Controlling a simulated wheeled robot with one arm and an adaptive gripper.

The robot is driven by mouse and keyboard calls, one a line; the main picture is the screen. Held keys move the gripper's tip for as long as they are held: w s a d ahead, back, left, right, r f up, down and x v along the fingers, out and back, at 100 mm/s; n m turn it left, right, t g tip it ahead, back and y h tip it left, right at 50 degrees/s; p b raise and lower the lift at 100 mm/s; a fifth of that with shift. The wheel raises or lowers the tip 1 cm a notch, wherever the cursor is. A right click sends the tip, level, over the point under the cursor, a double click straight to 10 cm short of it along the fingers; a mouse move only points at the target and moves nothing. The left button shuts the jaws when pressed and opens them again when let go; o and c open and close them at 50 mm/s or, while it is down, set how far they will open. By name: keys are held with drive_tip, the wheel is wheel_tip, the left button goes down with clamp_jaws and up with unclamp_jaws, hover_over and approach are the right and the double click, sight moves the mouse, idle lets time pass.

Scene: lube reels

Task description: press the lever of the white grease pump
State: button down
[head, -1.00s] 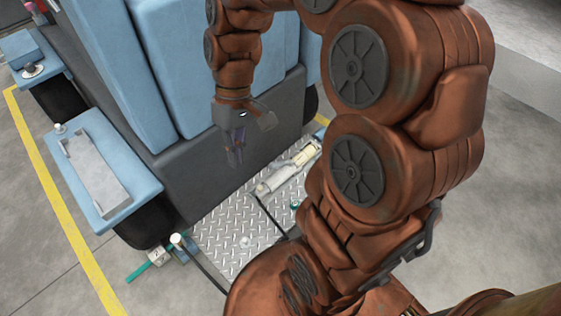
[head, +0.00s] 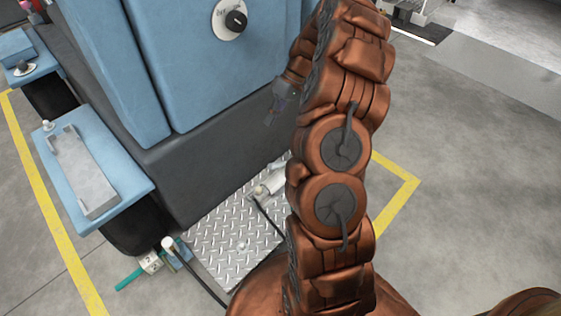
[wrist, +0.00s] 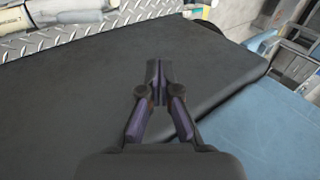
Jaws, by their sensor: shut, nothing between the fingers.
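My gripper (head: 271,116) is in front of the dark lower side of the blue machine, with its fingers pointing down. The wrist view shows its fingers (wrist: 160,72) closed together and empty over a dark grey surface. A whitish, tube-like unit (head: 268,184), which may be the white grease pump, lies on the diamond-plate floor below my gripper. My arm hides part of it. Pale cylindrical parts (wrist: 70,6) also show at the top left of the wrist view, cut off by the edge. I cannot make out a lever. My gripper is apart from the unit.
The blue machine (head: 220,75) with a round black dial (head: 232,19) stands behind my gripper. A blue side box (head: 130,185) with a grey tray is at the left. A teal-handled item (head: 130,280) lies near the diamond plate (head: 225,225). Yellow lines mark the floor.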

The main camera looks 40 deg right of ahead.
sight(276, 163)
drive_tip(key=s+d+f+t+b, duration=0.1)
drive_tip(key=d+f+b, duration=0.1)
drive_tip(key=d+f, duration=0.7)
drive_tip(key=shift+s+d+f+m, duration=0.3)
drive_tip(key=shift+d+m, duration=0.1)
drive_tip(key=shift+d, duration=0.8)
drive_tip(key=shift+a, duration=0.1)
drive_tip(key=b+x, duration=0.2)
drive_tip(key=x, duration=0.5)
drive_tip(key=b+x, duration=0.1)
drive_tip(key=x, duration=0.6)
drive_tip(key=shift+w+b, duration=0.2)
drive_tip(key=shift+b, duration=0.15)
